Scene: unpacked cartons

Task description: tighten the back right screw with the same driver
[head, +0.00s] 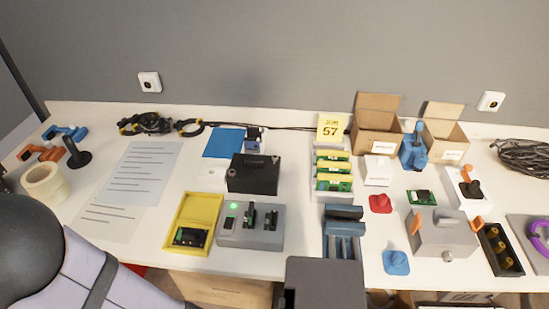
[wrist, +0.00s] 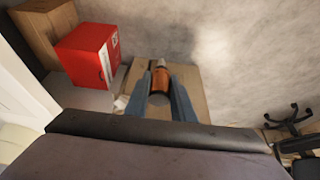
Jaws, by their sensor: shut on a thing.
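Individual screws are too small to tell.
A yellow tray (head: 181,240) lies left of the fixture and a blue rack (head: 343,228) right of it. Open cartons (head: 377,140) stand at the back right. A red box (wrist: 86,54) and a cardboard box (wrist: 190,80) are below in the wrist view.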

